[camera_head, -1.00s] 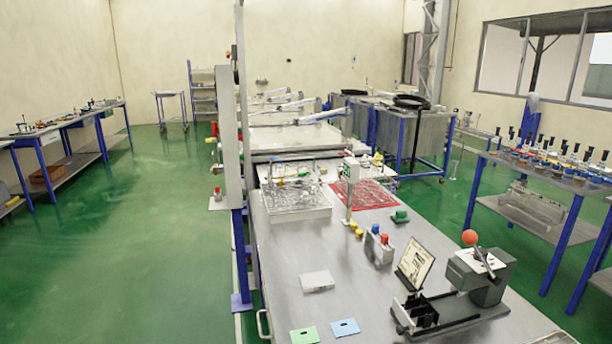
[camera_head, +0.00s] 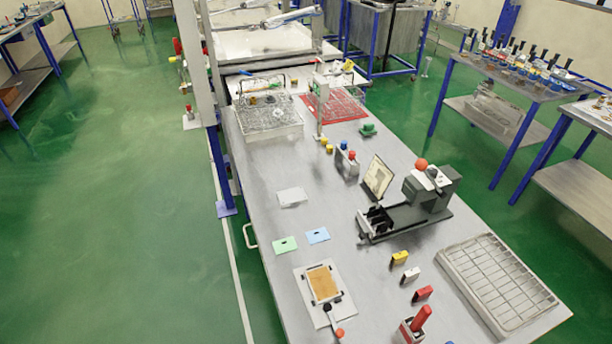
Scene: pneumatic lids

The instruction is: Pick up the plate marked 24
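Several flat plates lie on the metal table (camera_head: 262,195): a white plate (camera_head: 291,197), a green plate (camera_head: 284,245) and a light blue plate (camera_head: 317,235). The green and blue ones each have a small dark mark or slot. No number 24 can be read on any of them at this size, so I cannot tell which is the plate marked 24. Neither of my grippers is in view.
A fixture with an orange-brown panel (camera_head: 323,282) lies at the table's front. A dark press-like device (camera_head: 410,205) stands right of the plates. Small colored blocks and a gridded tray (camera_head: 495,285) lie at the right front. Green floor (camera_head: 120,230) is clear at left.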

